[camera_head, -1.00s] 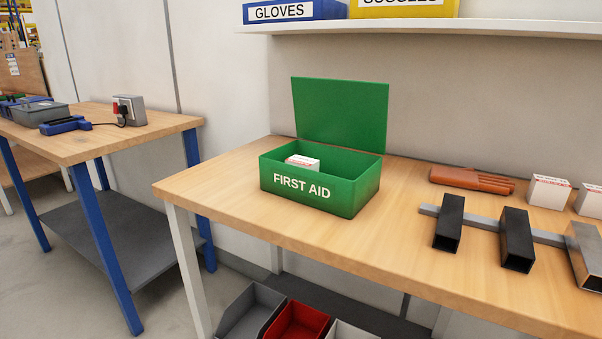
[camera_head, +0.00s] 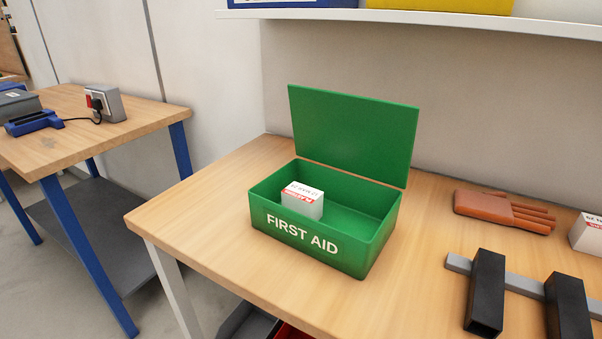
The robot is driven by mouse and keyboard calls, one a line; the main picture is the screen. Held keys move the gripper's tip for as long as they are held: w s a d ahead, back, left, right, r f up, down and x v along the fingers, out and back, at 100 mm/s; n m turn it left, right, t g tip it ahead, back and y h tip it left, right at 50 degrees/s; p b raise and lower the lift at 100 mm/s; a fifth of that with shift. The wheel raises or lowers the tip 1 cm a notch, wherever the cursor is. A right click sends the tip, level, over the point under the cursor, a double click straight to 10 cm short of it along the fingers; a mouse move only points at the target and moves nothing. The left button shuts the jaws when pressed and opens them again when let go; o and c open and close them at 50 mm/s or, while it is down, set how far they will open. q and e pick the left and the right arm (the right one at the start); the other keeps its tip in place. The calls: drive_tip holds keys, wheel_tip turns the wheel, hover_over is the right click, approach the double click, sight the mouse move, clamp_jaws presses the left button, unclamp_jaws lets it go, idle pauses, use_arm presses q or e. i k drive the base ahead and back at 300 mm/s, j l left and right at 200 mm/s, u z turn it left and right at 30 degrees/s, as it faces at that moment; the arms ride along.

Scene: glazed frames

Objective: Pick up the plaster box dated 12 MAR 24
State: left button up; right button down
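A small white box (camera_head: 303,200) with a red band and dark print stands inside the green first aid box (camera_head: 375,245), near its left end. Its print is upside down and too small to read for certain. The green box's lid is open and upright at the back. Another white box (camera_head: 587,233) with red print stands at the right edge of the view, partly cut off; its date cannot be read in full. Neither of my grippers is in view.
Brown gloves (camera_head: 503,210) lie right of the green box. Black square tubes (camera_head: 486,292) lie across a grey bar at the front right. A white shelf (camera_head: 440,22) runs above the bench (camera_head: 200,230). The bench left of the green box is clear.

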sight(307, 201)
drive_tip(key=k+l+u, duration=0.1)
drive_tip(key=k+u, duration=0.5)
drive_tip(key=u, duration=0.25)
drive_tip(key=k+u, duration=0.4)
drive_tip(key=i+j, duration=0.05)
drive_tip(key=i, duration=0.1)
